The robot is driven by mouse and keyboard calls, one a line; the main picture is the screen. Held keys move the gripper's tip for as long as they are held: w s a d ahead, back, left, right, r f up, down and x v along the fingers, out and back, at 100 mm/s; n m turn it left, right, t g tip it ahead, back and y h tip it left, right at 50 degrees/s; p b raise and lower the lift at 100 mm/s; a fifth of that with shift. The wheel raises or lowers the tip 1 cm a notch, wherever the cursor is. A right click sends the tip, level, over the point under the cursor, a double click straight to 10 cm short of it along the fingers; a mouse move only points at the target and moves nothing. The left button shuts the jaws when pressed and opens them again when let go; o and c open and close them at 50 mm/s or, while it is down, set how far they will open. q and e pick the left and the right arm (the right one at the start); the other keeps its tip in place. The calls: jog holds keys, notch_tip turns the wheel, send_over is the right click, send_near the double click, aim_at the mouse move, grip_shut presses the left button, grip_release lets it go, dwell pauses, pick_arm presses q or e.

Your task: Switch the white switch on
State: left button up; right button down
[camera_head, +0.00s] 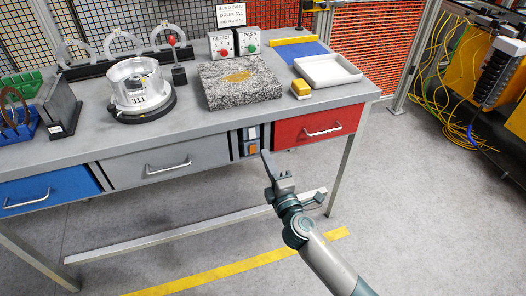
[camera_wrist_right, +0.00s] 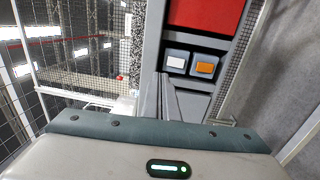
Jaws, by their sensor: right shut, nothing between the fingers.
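The white switch (camera_head: 252,132) sits above an orange switch (camera_head: 251,149) on a dark panel under the tabletop, between the grey and red drawers. In the right wrist view the white switch (camera_wrist_right: 176,62) is left of the orange switch (camera_wrist_right: 205,68). I cannot tell whether the white switch is on. My right gripper (camera_head: 266,155) is shut and empty, in front of the table just beside and below the panel in the picture. Its fingers (camera_wrist_right: 165,92) also show in the wrist view, pointing toward the panel, with no clear contact. My left gripper is out of view.
The red drawer (camera_head: 290,132) with its protruding handle is right of the panel, the grey drawer (camera_head: 139,175) left. A stone slab (camera_head: 216,96), white tray (camera_head: 326,72) and yellow block (camera_head: 301,88) stand on the table (camera_head: 215,121). The floor in front is clear.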

jog(key=shift+r+v, duration=0.25)
jog(key=shift+v, duration=0.8)
jog(key=shift+f, duration=0.1)
jog(key=s+d+f+m+g+h, duration=0.1)
jog(key=s+d+f+m+g, duration=0.2)
jog(key=f, duration=0.7)
jog(key=s+d+f+m+g+h, duration=0.1)
jog(key=s+f+m, duration=0.3)
jog(key=f, duration=0.7)
jog(key=s+d+f+m+g+h, duration=0.1)
jog(key=s+d+f+m+g, duration=0.3)
jog(key=f, duration=0.6)
jog(key=s+d+f+m+g, duration=0.1)
jog(key=s+f+m, duration=0.2)
jog(key=s+f, duration=0.7)
jog(key=s+d+f+m+g, duration=0.2)
jog(key=s+f+m, duration=0.2)
jog(key=s+f, duration=0.5)
jog(key=s, duration=0.6)
jog(key=shift+s+d+f+m+g, duration=0.25)
jog(key=shift+d+f+m+g, duration=0.05)
jog(key=shift+d+f, duration=0.1)
